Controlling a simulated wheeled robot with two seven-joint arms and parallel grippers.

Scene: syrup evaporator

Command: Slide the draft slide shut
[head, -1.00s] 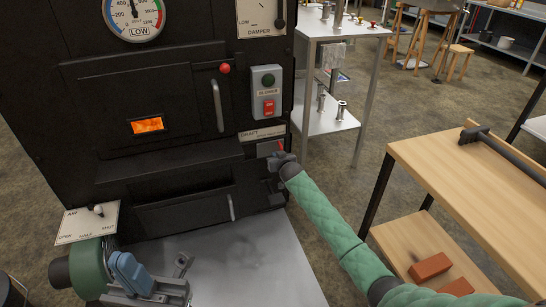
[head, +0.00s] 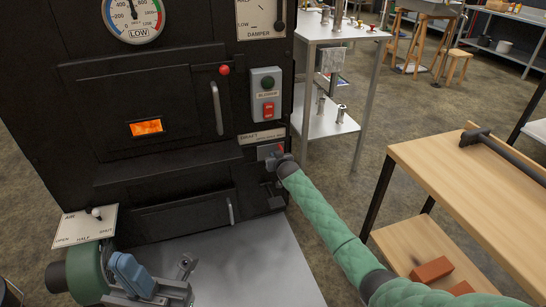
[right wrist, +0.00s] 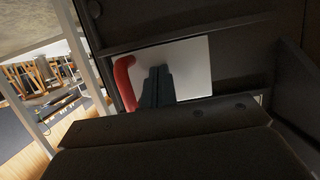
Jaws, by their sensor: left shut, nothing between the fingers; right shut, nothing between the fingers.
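The draft slide (head: 266,151) is a small grey plate with a red handle, under the draft label on the right of the black evaporator front. It also shows in the right wrist view as a pale plate (right wrist: 192,65), with its red handle (right wrist: 124,84) at the left. My right gripper (head: 273,159) is shut and empty at the plate. In the right wrist view its dark fingers (right wrist: 156,76) lie in front of the plate, just right of the handle. Whether they touch plate or handle I cannot tell. My left gripper is not in view.
Above the slide is the blower switch box (head: 265,93). A door handle (head: 217,108) sticks out to its left. A metal-topped table (head: 335,28) and a wooden bench (head: 480,170) stand to the right. A blue and green machine (head: 131,272) is at lower left.

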